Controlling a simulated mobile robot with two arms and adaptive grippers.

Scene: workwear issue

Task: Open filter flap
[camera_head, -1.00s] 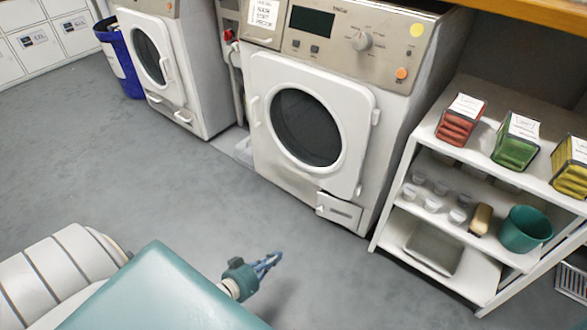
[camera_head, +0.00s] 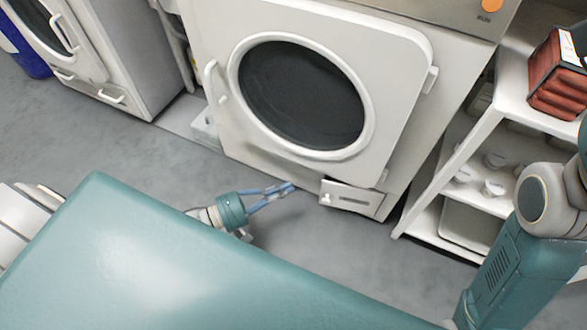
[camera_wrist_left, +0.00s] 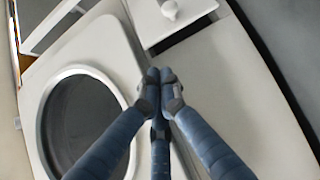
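The filter flap (camera_head: 352,199) is a small white panel with a dark slot, low on the right of the white washing machine's front. Its small white knob (camera_head: 325,200) is at its left end. A dark gap shows along one edge; I cannot tell how far the flap stands out. In the left wrist view the flap (camera_wrist_left: 185,22) and knob (camera_wrist_left: 170,9) are at the top, beyond the fingertips. My left gripper (camera_head: 290,187) is just left of the flap, apart from it, its fingertips (camera_wrist_left: 163,88) together and empty. My right gripper is out of view.
The machine's round door (camera_head: 300,95) is closed above the flap. A white shelf (camera_head: 480,150) with red packs (camera_head: 558,78) and cups stands close on the right. My right arm is in front of it. Grey floor (camera_head: 130,150) is free on the left.

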